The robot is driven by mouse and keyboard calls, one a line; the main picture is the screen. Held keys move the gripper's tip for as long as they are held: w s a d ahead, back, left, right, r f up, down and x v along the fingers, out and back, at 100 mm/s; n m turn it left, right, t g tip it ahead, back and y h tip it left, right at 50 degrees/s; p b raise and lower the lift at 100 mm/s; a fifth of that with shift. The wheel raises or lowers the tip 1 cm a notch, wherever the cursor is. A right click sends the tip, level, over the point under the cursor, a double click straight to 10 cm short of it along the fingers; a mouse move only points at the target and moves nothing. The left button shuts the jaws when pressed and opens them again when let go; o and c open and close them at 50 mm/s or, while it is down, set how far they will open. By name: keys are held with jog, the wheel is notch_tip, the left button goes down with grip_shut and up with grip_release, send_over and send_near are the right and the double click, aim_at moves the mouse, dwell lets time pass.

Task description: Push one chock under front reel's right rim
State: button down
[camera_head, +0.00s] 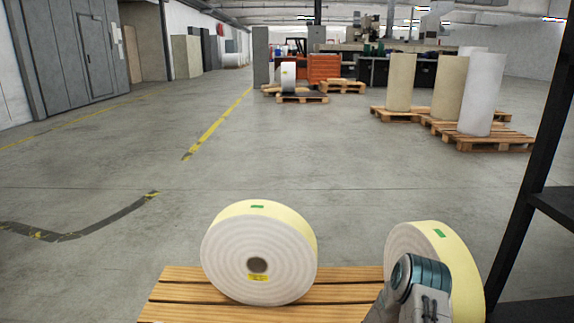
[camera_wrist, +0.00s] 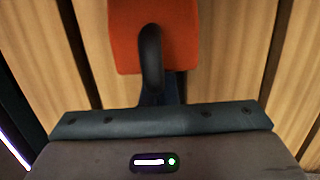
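An orange chock (camera_wrist: 188,40) lies on wooden slats (camera_wrist: 230,60) in the wrist view, at the top middle. My gripper (camera_wrist: 151,65) is in front of it; its dark fingers are together and overlap the chock's face. I cannot tell whether they touch it. In the head view, two cream-sided reels stand upright on their rims at the pallet (camera_head: 180,290). The left reel (camera_head: 235,262) is in full view; the right reel (camera_head: 455,265) is partly covered by my arm. Neither chock nor fingertips show in the head view. No reel rim shows in the wrist view.
A dark rack post (camera_head: 535,150) with shelves stands at the right edge, close to the right reel. Beyond the pallet the grey floor (camera_head: 300,150) is clear. Tall rolls (camera_head: 482,95) on pallets stand far off to the right.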

jog(key=shift+d+r+p, duration=0.2)
jog(key=shift+d+r, duration=0.1)
jog(key=shift+d, duration=0.3)
jog(key=shift+d+r+p, duration=0.25)
jog(key=shift+d+r, duration=0.1)
jog(key=shift+d, duration=0.3)
jog(key=shift+d+r+p, duration=0.2)
jog(key=shift+d+r, duration=0.1)
jog(key=shift+d, duration=0.3)
notch_tip(320, 180, up, 8)
jog(key=p, duration=0.5)
notch_tip(320, 180, up, 44)
jog(key=s+a+n+t+h+p, duration=0.1)
jog(key=s+a+n+h+p, duration=0.1)
jog(key=n+p, duration=1)
jog(key=s+a+r+n+p, duration=0.1)
jog(key=s+r+p, duration=0.4)
jog(key=r, duration=0.5)
jog(key=s+a+r+n+t+p, duration=0.1)
jog(key=s+a+r+n+p, duration=0.1)
jog(key=s+r+p, duration=0.4)
jog(key=s+a+r+n+p, duration=0.1)
jog(key=s+r+n+p, duration=0.2)
jog(key=r, duration=1)
jog(key=s+p, duration=0.2)
jog(key=s, duration=0.3)
jog(key=shift+a+r+t, duration=0.4)
